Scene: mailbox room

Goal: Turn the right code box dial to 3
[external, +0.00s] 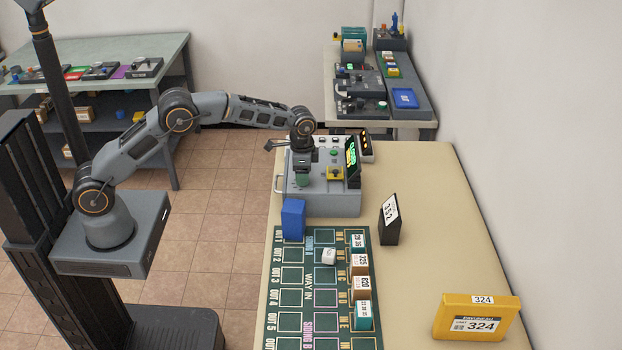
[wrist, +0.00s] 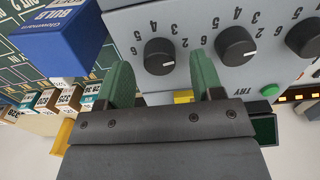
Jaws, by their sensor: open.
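The grey code box (external: 322,202) stands on the beige table, and its dial panel fills the upper wrist view (wrist: 200,80). Three black dials show there in a row, each ringed by numerals with a white pointer mark. The lettering is upside down in that view, so the right dial (wrist: 159,56) is the one at picture left. Its pointer is toward the lower right in the picture; I cannot surely read the setting. My gripper (external: 302,180) points down over the box. In the wrist view its green fingers (wrist: 161,72) are open, one to each side of the right dial. Contact cannot be told.
The middle dial (wrist: 236,45) is just beside one finger. A green TRY button (wrist: 270,90) is on the panel. A lit display (external: 351,156) rises from the box. A blue box (external: 293,219) stands close by. A dark sorting mat (external: 342,318) holds several small boxes.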

